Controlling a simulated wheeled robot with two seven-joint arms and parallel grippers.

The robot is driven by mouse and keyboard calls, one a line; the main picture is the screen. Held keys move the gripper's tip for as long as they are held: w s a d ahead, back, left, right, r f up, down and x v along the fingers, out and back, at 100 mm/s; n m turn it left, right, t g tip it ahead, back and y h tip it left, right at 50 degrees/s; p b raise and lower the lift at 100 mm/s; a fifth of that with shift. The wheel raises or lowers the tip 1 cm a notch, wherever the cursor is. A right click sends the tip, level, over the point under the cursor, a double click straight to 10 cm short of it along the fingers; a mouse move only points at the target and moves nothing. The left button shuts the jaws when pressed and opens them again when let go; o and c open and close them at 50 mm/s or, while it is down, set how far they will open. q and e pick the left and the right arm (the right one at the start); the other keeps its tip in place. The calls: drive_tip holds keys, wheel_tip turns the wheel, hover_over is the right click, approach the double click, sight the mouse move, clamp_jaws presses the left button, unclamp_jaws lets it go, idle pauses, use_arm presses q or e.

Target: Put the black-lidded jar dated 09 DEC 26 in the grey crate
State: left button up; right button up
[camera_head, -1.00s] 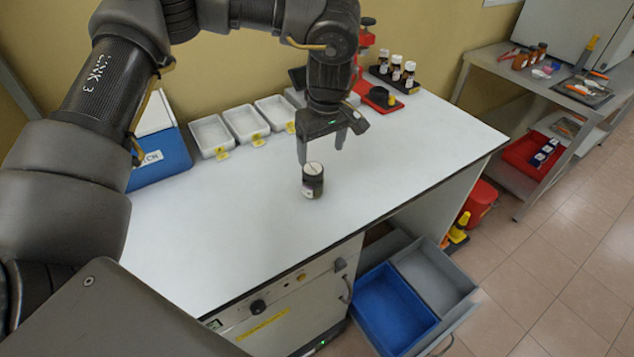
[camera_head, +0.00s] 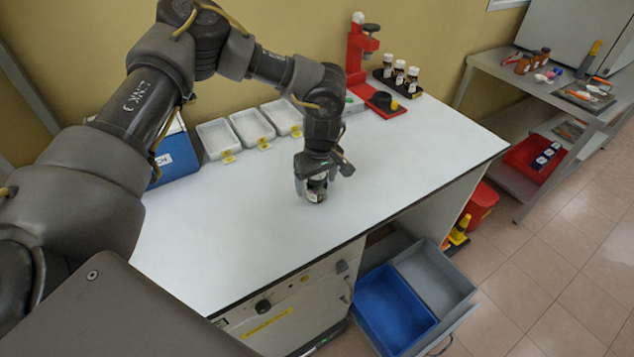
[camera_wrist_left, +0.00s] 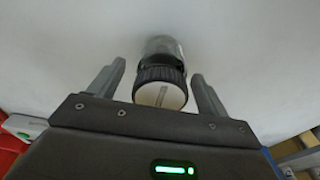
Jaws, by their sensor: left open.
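A small jar (camera_head: 316,194) stands on the white worktop, partly hidden by my left gripper (camera_head: 317,186). In the left wrist view the jar (camera_wrist_left: 161,48) has a ribbed black lid with a pale disc on top; no date can be read. My left gripper (camera_wrist_left: 158,72) is open, with one finger on each side of the jar and a visible gap to each. The grey crate (camera_head: 435,282) is low in front of the bench at the right, with a blue bin (camera_head: 393,312) beside it. My right gripper is out of view.
Several white trays (camera_head: 218,138) with yellow tags line the back of the worktop. A red stand (camera_head: 357,60) and a dark rack (camera_head: 398,84) of small bottles stand at the back right. The worktop around the jar is clear.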

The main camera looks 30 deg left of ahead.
use_arm(q)
drive_tip(key=shift+f, duration=0.2)
drive_tip(key=shift+d, duration=0.1)
drive_tip(key=shift+c, duration=0.9)
drive_tip(key=c, duration=1.1)
drive_tip(key=shift+r, duration=0.15)
